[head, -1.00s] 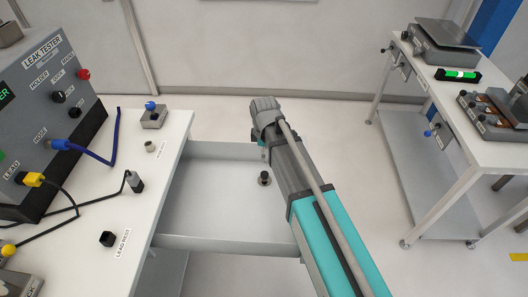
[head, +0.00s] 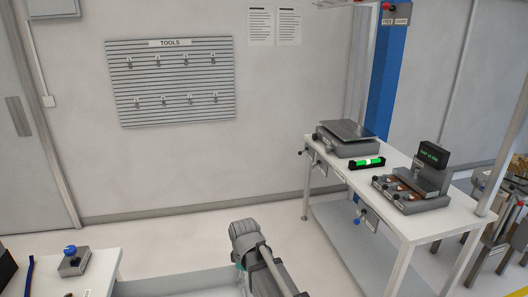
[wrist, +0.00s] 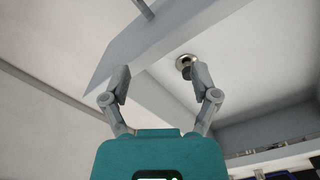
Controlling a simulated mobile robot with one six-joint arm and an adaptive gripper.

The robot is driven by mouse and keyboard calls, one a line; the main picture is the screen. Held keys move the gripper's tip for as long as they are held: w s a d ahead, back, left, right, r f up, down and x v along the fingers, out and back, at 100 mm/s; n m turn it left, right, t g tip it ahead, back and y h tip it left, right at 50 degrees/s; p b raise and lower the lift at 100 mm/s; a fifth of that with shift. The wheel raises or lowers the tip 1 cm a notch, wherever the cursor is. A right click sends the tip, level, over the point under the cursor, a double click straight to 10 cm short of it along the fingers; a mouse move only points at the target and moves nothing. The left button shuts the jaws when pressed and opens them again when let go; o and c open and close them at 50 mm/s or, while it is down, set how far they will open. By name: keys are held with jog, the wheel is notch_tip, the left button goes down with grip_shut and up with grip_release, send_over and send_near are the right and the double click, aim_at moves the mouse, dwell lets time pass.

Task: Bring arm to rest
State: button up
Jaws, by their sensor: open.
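My arm (head: 262,262) reaches up from the bottom edge of the head view, at the right of the open drawer. My gripper is hidden behind the wrist in the head view. In the wrist view my gripper (wrist: 160,88) shows its two fingers spread apart, with nothing between them. A small round dark fitting with a brassy ring (wrist: 185,62) lies on the drawer floor beyond the right finger. The drawer (head: 185,284) shows only in part in the head view, its inside mostly cut off by the bottom edge.
A white bench (head: 418,220) at the right carries a flat-topped scale (head: 345,138), a green-lit level (head: 367,163) and a device with a display (head: 415,188). A tool board (head: 170,82) hangs on the back wall. At lower left is a bench corner with a blue-knobbed block (head: 74,262).

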jog(key=s+d+r+m+p, duration=0.1)
jog(key=s+d+m, duration=0.2)
jog(key=d+m, duration=0.4)
jog(key=s+d+r+m+p, duration=0.2)
jog(key=d+m, duration=0.4)
jog(key=d, duration=0.9)
jog(key=shift+s+d+r+m, duration=0.2)
jog(key=shift+s+d+m, duration=0.2)
jog(key=shift+s, duration=0.45)
jog(key=c, duration=0.3)
jog(key=shift+a, duration=0.15)
